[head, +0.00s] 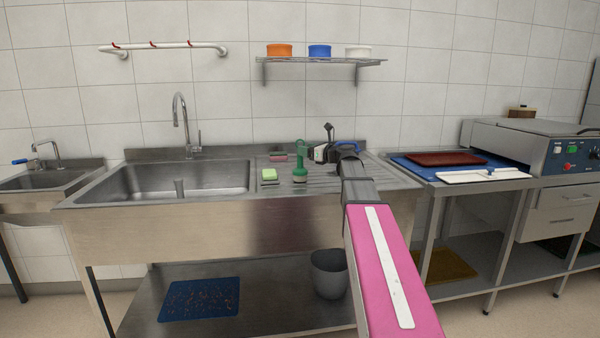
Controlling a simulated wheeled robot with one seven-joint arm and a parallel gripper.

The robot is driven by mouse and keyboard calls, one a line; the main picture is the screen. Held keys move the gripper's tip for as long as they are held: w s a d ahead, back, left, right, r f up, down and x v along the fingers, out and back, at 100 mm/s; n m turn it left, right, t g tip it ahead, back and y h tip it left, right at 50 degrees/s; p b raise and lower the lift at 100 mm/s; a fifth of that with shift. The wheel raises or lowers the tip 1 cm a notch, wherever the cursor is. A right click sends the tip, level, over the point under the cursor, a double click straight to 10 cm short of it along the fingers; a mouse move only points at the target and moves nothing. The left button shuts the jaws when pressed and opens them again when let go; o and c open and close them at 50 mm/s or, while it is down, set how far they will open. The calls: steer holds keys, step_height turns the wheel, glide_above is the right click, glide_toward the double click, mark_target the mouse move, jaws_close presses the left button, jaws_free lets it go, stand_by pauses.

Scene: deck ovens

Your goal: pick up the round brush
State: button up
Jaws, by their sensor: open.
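A green round brush (300,176) stands on the ribbed drainboard to the right of the sink basin. A green upright part, which looks like its handle, rises behind its head; I cannot tell for sure that the two are one piece. My gripper (311,153) is open, just right of this upright part and above the drainboard. Its fingers are small and dark here, and I cannot tell whether they touch the brush. My arm reaches in from the lower right and covers part of the drainboard.
A green-and-yellow sponge (269,175) lies left of the brush, and a pink-topped brush (278,157) lies behind. The sink basin (180,182) with its tall tap (182,125) is at left. A shelf (300,61) with coloured tubs hangs above. A grey bin (328,276) stands below.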

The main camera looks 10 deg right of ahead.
steer(key=shift+f+x, duration=0.2)
steer(key=shift+x, duration=2.55)
steer(key=shift+s, duration=0.1)
steer(key=shift+c, duration=0.3)
steer(key=c, duration=1)
